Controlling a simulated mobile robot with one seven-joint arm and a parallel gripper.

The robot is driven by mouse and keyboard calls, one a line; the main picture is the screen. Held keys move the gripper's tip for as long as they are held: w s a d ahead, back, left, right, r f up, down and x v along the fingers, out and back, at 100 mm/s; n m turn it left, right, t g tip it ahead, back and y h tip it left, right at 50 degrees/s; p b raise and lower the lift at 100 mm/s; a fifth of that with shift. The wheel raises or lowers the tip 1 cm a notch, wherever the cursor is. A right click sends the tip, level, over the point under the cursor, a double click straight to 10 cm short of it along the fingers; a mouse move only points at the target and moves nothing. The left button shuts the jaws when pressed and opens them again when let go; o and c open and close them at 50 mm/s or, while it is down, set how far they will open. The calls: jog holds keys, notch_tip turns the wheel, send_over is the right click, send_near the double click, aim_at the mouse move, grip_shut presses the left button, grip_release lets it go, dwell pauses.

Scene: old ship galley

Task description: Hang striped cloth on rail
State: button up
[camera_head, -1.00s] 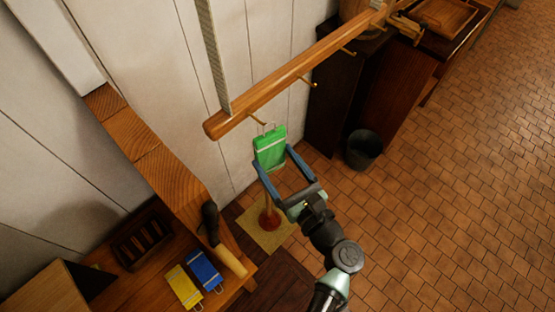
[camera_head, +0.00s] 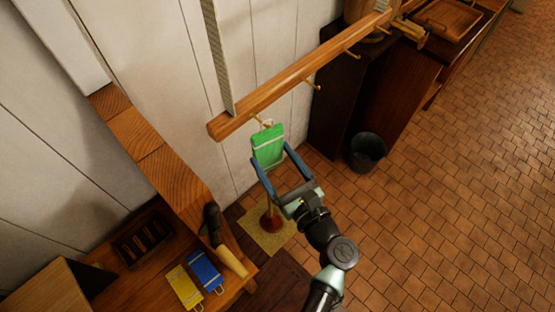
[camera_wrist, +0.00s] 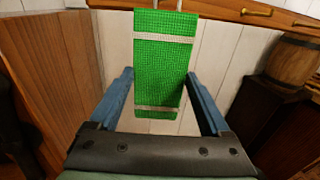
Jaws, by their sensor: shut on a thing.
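The green cloth (camera_head: 268,149) with pale stripes hangs upright between the fingers of my gripper (camera_head: 270,158), just below the near end of the wooden rail (camera_head: 285,90). Its pale loop at the top overlaps the tip of the nearest brass hook (camera_head: 258,119) in the head view; I cannot tell whether the loop is around the hook or only beside it. In the wrist view the green cloth (camera_wrist: 162,75) fills the gap between the two blue fingers of my gripper (camera_wrist: 160,88).
More brass hooks (camera_head: 312,85) along the rail are bare. A yellow cloth (camera_head: 184,287) and a blue cloth (camera_head: 206,270) lie on the wooden bench (camera_head: 150,270) at lower left. A dark bucket (camera_head: 367,151) stands on the tiled floor, which is clear at right.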

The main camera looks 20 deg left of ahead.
jog(key=shift+w+a+f, duration=0.15)
jog(key=shift+a+f, duration=0.15)
jog(key=shift+f, duration=0.15)
dwell(1.0)
dwell(0.3)
jog(key=o, duration=1.2)
jog(key=shift+d+b, duration=0.1)
jog(key=shift+b, duration=0.2)
